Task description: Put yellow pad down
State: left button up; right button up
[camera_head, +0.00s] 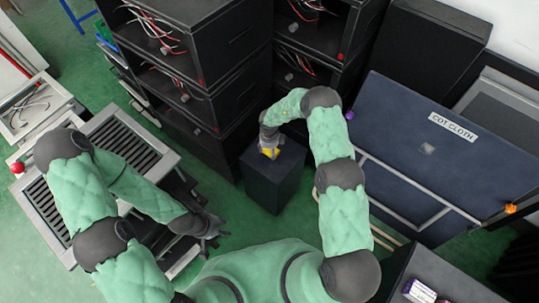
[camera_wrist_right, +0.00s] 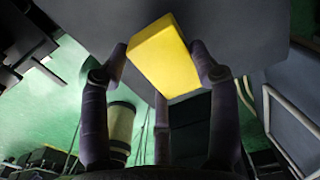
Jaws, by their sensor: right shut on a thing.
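The yellow pad (camera_wrist_right: 165,58) is a bright yellow block held between the fingers of my right gripper (camera_wrist_right: 165,70) in the right wrist view. In the head view the yellow pad (camera_head: 269,152) shows just below the right gripper (camera_head: 267,143), over the top of a dark box-shaped stand (camera_head: 290,165). I cannot tell whether the pad touches the stand's top. My left gripper (camera_head: 211,228) hangs empty at the lower left of the stand, its fingers apart.
Black shelving racks (camera_head: 210,60) with wires stand behind the dark stand. A large dark panel labelled "COT CLOTH" (camera_head: 440,145) leans at the right. A grey slatted unit (camera_head: 130,140) stands at the left. Green floor (camera_head: 225,195) is clear left of the stand.

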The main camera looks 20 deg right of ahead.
aim_at(270, 151)
notch_tip(270, 151, down, 3)
jog(key=shift+f+b, duration=0.1)
jog(key=shift+b, duration=0.2)
jog(key=o, duration=1)
jog(key=shift+f, duration=0.1)
notch_tip(270, 151, up, 10)
jog(key=p, duration=0.3)
jog(key=shift+w+a+f+p, duration=0.15)
jog(key=shift+f+p, duration=0.1)
jog(key=shift+p, duration=0.15)
jog(key=shift+r, duration=0.65)
